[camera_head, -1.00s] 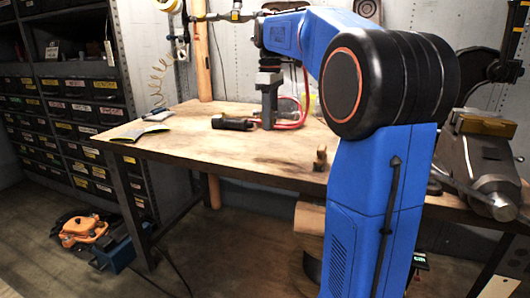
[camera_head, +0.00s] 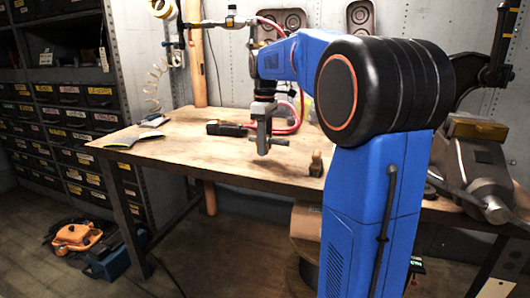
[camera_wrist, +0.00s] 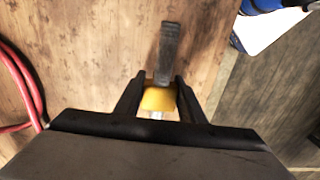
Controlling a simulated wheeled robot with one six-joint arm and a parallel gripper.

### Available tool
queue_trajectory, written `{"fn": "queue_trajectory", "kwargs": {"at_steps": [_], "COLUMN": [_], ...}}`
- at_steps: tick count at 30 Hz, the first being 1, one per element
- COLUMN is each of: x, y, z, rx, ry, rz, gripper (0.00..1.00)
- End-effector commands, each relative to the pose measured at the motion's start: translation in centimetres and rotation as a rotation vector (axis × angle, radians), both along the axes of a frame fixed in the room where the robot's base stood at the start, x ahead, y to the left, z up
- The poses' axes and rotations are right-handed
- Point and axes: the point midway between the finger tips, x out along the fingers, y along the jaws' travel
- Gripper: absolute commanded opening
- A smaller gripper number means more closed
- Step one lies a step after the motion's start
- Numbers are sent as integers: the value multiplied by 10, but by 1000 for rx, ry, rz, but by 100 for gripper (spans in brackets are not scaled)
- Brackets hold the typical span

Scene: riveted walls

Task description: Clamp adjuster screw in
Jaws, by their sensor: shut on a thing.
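My gripper (camera_head: 263,146) hangs fingers down over the workbench, near its front edge. In the wrist view its two dark fingers (camera_wrist: 160,92) are shut on a piece with a yellow block (camera_wrist: 158,99) and a long dark grey bar (camera_wrist: 169,52); a bit of bright metal shows below the yellow part. In the head view the held piece (camera_head: 279,142) sticks out to the right, small and roughly level. I cannot tell for sure that it is the adjuster screw. A grey vise (camera_head: 480,165) with a yellowish block on top stands at the right, apart from my gripper.
The wooden workbench (camera_head: 185,148) is mostly clear. It bears a black tool (camera_head: 227,128), a booklet (camera_head: 125,139), a red hose (camera_head: 296,122) and a small brown bottle-like thing (camera_head: 316,165). A drawer shelf (camera_head: 65,125) stands at left. An orange tool (camera_head: 75,236) lies on the floor.

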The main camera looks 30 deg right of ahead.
Motion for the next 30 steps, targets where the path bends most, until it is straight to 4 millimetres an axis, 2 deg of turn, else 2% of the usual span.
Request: {"fn": "queue_trajectory", "kwargs": {"at_steps": [6,20,21,22,30], "x": [0,0,0,0,0], "y": [0,0,0,0,0], "z": [-25,-30,-30,-30,-30], "rx": [0,0,0,0,0], "ry": [1,0,1,1,1], "rz": [0,0,0,0,0], "gripper": [0,0,45,53,55]}}
